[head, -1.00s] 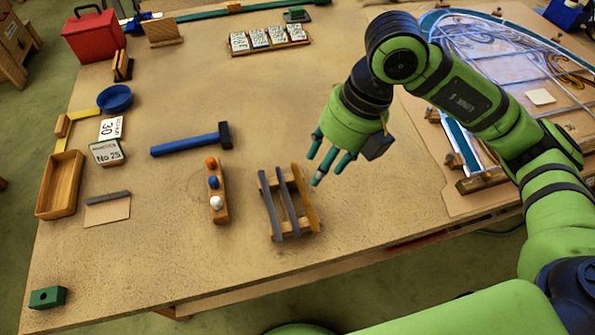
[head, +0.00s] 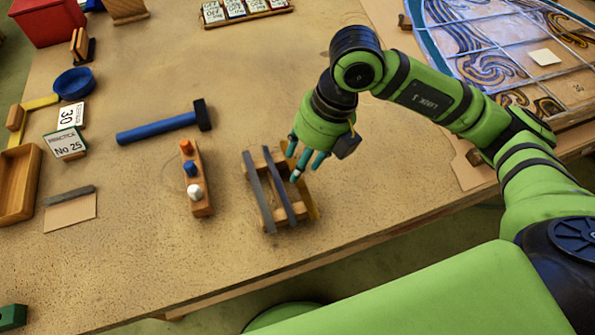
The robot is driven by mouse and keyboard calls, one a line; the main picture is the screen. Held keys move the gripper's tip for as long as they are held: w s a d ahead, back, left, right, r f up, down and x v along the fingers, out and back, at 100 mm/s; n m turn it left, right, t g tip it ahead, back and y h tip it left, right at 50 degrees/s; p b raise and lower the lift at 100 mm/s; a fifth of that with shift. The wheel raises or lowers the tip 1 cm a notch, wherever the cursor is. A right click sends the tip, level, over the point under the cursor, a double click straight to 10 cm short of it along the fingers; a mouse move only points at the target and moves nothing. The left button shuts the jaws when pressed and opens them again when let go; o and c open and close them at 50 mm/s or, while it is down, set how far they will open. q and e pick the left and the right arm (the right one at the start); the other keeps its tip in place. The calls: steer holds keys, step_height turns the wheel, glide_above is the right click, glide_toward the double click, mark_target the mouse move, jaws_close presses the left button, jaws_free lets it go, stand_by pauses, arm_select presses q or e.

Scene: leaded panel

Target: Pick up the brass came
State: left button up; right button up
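The brass came (head: 313,207) is a thin gold strip along the right side of a small wooden rack (head: 284,218). Two grey cames (head: 258,190) lie to its left across the same rack. My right gripper (head: 304,166) is over the rack's right side, pointing down, with its teal fingers spread around the brass came's line. The fingers hide the came's middle part; its near end shows below them. I cannot tell whether the fingertips touch it. My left gripper is not in view.
Left of the rack stands a wooden block with orange, blue and white knobs (head: 194,190). A blue-handled hammer (head: 160,128) lies beyond it. The leaded panel (head: 500,50) is at the right. The bench is clear in front of the rack.

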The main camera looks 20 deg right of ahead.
steer(key=shift+x, duration=1.2)
steer(key=shift+a+f, duration=0.1)
steer(key=shift+f, duration=0.35)
jaws_close()
steer(key=shift+r, duration=0.1)
